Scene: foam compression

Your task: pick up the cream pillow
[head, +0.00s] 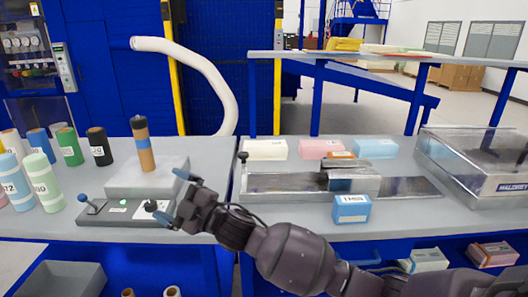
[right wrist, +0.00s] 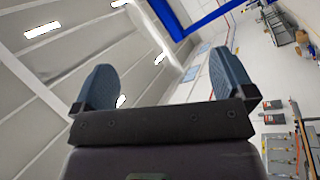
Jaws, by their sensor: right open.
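A cream pillow-like foam block (head: 265,149) lies at the back of the right-hand table, left of a pink block. My right gripper (head: 174,197) is open and empty, with its blue fingertips apart. It is over the front of the left-hand table, in front and to the left of the cream block and apart from it. The right wrist view shows both fingers (right wrist: 165,85) spread, with only ceiling, wall and distant floor beyond them. My left gripper is not in view.
A pink block (head: 320,148) and a light blue block (head: 375,148) stand right of the cream one. A metal fixture (head: 290,183) and a blue box (head: 351,208) lie in front. A brown cylinder (head: 143,147) stands on the grey press plate (head: 120,180).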

